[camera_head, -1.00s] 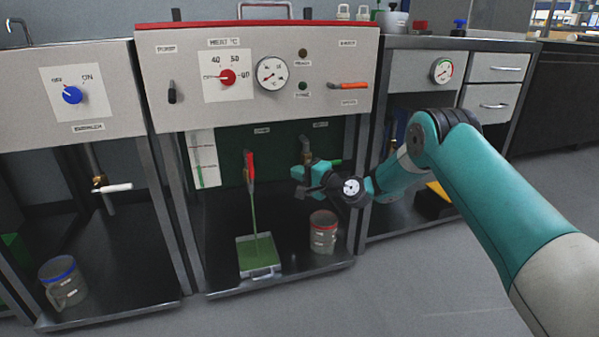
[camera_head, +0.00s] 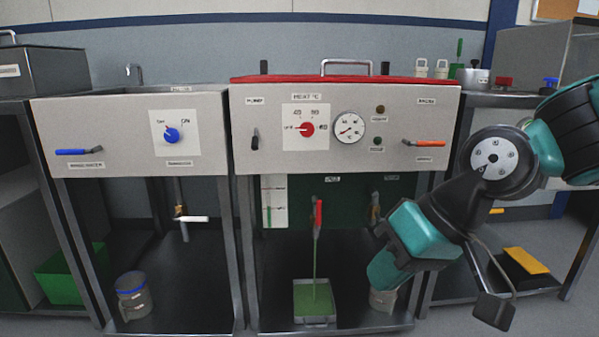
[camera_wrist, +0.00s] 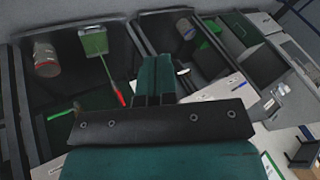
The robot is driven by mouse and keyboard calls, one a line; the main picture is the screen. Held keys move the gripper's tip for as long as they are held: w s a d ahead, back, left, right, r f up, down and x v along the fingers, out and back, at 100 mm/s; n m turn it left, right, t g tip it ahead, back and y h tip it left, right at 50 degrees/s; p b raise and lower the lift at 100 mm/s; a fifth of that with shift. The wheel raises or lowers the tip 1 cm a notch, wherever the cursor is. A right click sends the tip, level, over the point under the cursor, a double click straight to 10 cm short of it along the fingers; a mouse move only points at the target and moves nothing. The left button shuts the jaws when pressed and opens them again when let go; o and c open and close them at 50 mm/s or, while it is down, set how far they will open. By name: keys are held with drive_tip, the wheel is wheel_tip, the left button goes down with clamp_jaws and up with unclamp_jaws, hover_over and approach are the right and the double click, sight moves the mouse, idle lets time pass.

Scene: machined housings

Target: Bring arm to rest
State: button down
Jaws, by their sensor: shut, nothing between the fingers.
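My gripper (camera_head: 384,268) is teal, with its fingers together and nothing between them. In the head view it hangs down to the left in front of the right part of the middle station, nearer than the gauge panel. It partly covers a metal can (camera_head: 382,300) on the lower shelf; I cannot tell the gap. In the wrist view the closed fingers (camera_wrist: 155,78) show with the can (camera_wrist: 46,60) beyond them at the left.
The middle panel (camera_head: 270,155) carries a red knob (camera_head: 307,129), a gauge (camera_head: 349,127) and an orange lever (camera_head: 430,143). The left station has a blue knob (camera_head: 171,135) and a blue-rimmed can (camera_head: 133,295). Floor shows at the right.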

drive_tip(key=s+d+n+g+h, duration=0.2)
drive_tip(key=s+d, duration=0.2)
drive_tip(key=s, duration=0.7)
wheel_tip(320, 180, up, 38)
drive_tip(key=p, duration=3.8)
drive_tip(key=shift+f, duration=0.25)
drive_tip(key=shift+s, duration=0.15)
